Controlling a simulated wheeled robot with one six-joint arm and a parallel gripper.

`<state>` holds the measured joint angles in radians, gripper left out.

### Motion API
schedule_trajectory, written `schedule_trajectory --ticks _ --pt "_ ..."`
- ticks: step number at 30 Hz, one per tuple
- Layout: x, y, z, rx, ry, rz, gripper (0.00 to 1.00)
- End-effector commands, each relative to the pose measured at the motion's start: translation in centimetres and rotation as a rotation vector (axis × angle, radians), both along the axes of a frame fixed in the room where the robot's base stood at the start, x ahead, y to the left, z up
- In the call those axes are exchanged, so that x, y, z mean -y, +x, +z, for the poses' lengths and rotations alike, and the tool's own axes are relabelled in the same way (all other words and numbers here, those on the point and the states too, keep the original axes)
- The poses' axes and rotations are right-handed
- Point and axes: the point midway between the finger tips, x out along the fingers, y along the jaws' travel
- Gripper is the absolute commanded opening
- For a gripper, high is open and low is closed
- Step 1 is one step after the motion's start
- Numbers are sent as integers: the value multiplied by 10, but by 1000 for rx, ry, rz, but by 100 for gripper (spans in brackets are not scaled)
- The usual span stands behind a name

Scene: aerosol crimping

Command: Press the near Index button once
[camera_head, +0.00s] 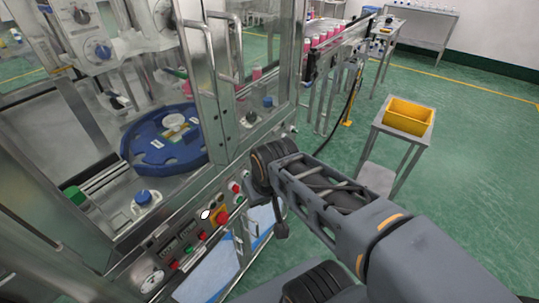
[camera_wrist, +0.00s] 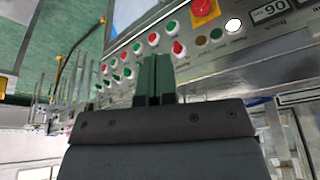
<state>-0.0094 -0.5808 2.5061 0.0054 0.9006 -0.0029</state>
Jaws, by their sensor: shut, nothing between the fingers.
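No Index label is readable in either view, so I cannot tell for certain which button it marks. Two blue-topped buttons show in the head view: a nearer one (camera_head: 143,197) on a light base at the front left of the machine deck, and a farther one (camera_head: 268,101) at the right. A front panel (camera_wrist: 255,48) carries several green and red buttons and a lit white button (camera_wrist: 233,25). My gripper (camera_wrist: 154,60) is shut and empty, its fingertips in front of the panel row in the wrist view. Contact cannot be told. The wrist hides its fingers in the head view.
A blue rotary table (camera_head: 165,160) sits behind the machine's metal frame and door handles (camera_head: 207,60). A red emergency stop (camera_head: 222,217) on yellow stands out on the panel. A stand with a yellow tray (camera_head: 408,115) is at right. Green floor there is open.

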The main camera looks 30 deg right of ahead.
Motion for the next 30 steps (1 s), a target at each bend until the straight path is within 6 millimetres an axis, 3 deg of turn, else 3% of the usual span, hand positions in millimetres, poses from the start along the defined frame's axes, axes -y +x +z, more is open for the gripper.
schedule_trajectory --ticks 8,11,14,17,21,24,30 --pt "2 3 -3 8 -5 -1 0" --pt "8 17 -16 55 -29 3 0" --pt "27 46 -39 155 -88 14 0" --pt "61 89 -68 306 -195 39 0" --pt "120 149 -105 545 -405 110 0" --pt "163 181 -127 701 -566 172 0" --pt "232 216 -171 963 -892 329 0"
